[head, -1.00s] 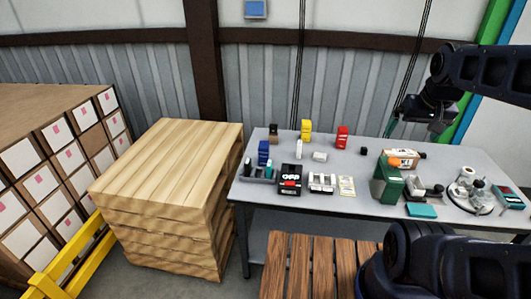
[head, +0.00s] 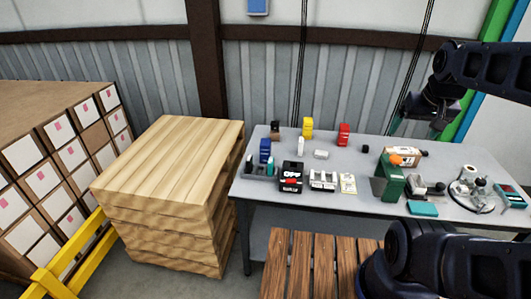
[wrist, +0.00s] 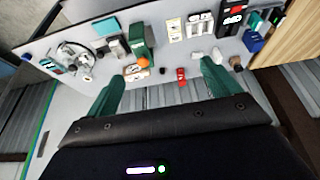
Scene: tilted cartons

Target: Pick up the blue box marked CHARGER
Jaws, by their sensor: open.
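A small blue box (head: 265,151) stands upright near the left end of the grey table in the head view; its marking is too small to read. A blue thing that looks like the same box (wrist: 253,41) shows at the right of the wrist view. My gripper (wrist: 163,72) is open and empty, its two green fingers spread above the table's far side. In the head view my gripper (head: 398,126) hangs over the back right of the table, well to the right of the blue box and apart from it.
A yellow box (head: 307,128) and a red box (head: 343,135) stand at the table's back. A black OFF box (head: 291,177) and a grey holder (head: 257,173) are near the blue box. A green block (head: 390,181) stands right of centre. A pallet stack (head: 165,180) adjoins the left.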

